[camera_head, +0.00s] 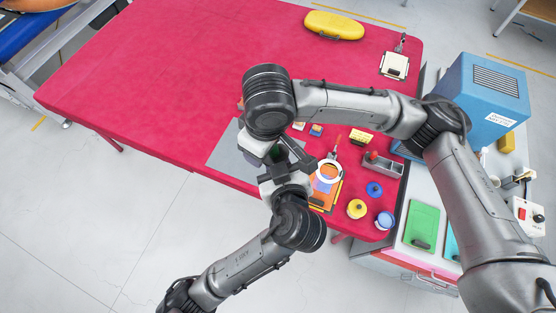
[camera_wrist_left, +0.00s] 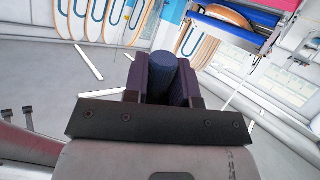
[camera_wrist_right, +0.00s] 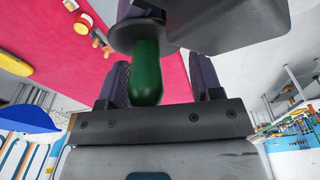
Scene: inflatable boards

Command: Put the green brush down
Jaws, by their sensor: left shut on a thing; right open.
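The green brush shows its rounded green handle (camera_wrist_right: 147,75) in the right wrist view, below a dark disc. My right gripper (camera_wrist_right: 162,82) is open, with its fingers on either side of the handle. My left gripper (camera_wrist_left: 160,75) is shut on the brush; a dark blue round end (camera_wrist_left: 163,72) shows between its fingers. In the head view, my left gripper (camera_head: 284,168) and right gripper (camera_head: 268,153) meet above the table's front edge. Arm links hide most of the brush there.
The red table (camera_head: 170,90) is bare on its left. A grey mat (camera_head: 228,150) lies under the grippers. A blue machine (camera_head: 492,95) is beyond.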

